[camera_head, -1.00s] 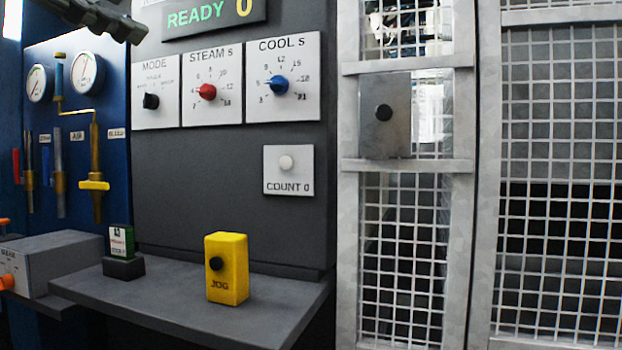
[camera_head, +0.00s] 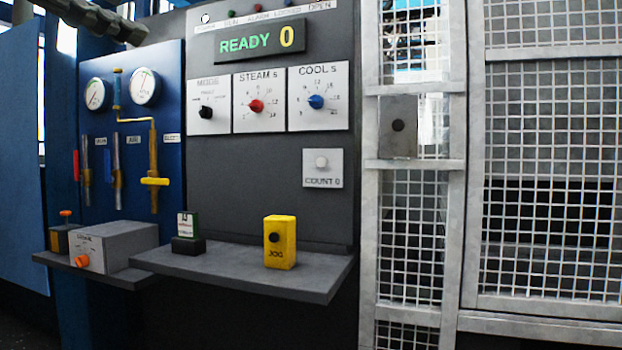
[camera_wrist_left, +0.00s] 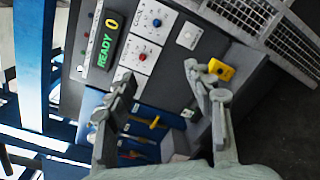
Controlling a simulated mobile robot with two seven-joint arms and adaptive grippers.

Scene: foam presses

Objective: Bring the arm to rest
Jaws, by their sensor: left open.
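My left arm shows at the top left of the head view; a dark grey piece of it hangs over the blue gauge panel. In the left wrist view my left gripper (camera_wrist_left: 162,85) is open, with its two grey fingers apart and nothing between them. Beyond the fingers lies the control panel with its dials, well away from the fingertips. My right gripper is in neither view.
A grey shelf (camera_head: 300,278) carries a yellow JOG box (camera_head: 280,243) and a small green-and-white block (camera_head: 187,226). A grey box (camera_head: 115,245) stands at its left. A mesh gate (camera_head: 545,150) fills the right side. The READY display (camera_head: 258,41) reads 0.

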